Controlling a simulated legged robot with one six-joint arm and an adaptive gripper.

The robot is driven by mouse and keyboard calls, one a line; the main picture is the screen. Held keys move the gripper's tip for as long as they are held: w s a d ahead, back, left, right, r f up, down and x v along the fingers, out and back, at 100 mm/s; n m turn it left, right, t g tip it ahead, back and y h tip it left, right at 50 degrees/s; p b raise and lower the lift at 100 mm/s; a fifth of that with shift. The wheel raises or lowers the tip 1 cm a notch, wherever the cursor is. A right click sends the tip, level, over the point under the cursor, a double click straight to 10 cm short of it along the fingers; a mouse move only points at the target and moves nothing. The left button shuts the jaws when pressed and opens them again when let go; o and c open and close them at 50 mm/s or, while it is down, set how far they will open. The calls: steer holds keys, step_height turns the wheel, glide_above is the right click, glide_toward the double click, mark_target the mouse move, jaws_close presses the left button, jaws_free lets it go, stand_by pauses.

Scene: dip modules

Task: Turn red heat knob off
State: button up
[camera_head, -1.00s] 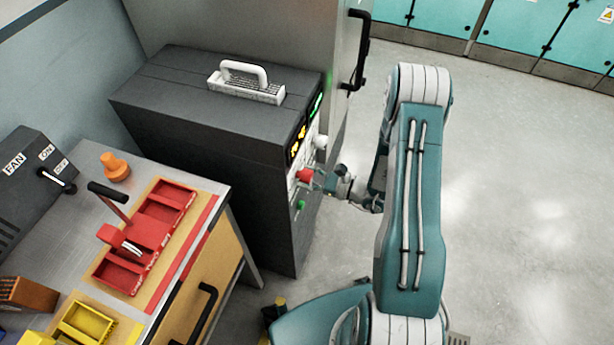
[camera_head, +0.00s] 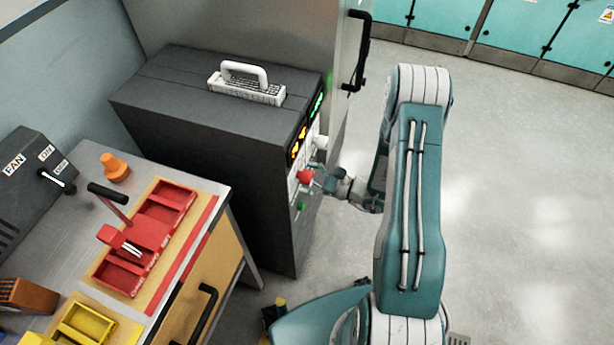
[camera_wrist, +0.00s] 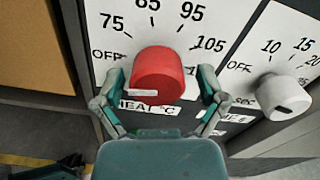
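The red heat knob (camera_head: 305,175) is on the front panel of the dark cabinet. In the wrist view the red knob (camera_wrist: 158,72) sits above the "HEAT °C" label, with OFF at the left of its dial and 75 to 105 around the top. A white mark shows low on the knob's left side. My gripper (camera_wrist: 160,95) is open, with one finger on each side of the knob and small gaps showing. In the head view my gripper (camera_head: 322,180) is close in front of the knob, partly hidden by its own wrist.
A white knob (camera_wrist: 284,97) with its own dial is just right of the red one, near my right finger. A green control (camera_head: 300,207) is below. A workbench with red trays (camera_head: 165,203) stands left of the cabinet. The floor at right is clear.

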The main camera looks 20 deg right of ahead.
steer(key=v, duration=1.2)
stand_by(0.5)
steer(key=s+a+r+n+g+h, duration=0.2)
steer(key=s+a+r+n+g, duration=0.1)
steer(key=a+r+n+g, duration=0.35)
steer(key=s+a+r+n+g+h, duration=0.3)
steer(key=r+n+g, duration=0.3)
steer(key=r, duration=0.4)
steer(key=s+r+n+t+h, duration=0.3)
steer(key=s+r+n+h, duration=0.1)
steer(key=r, duration=0.3)
steer(key=s+r+n+t+h, duration=0.4)
steer(key=r+n+h, duration=0.1)
steer(key=r, duration=0.2)
steer(key=shift+r+h, duration=0.2)
steer(key=shift+h, duration=0.1)
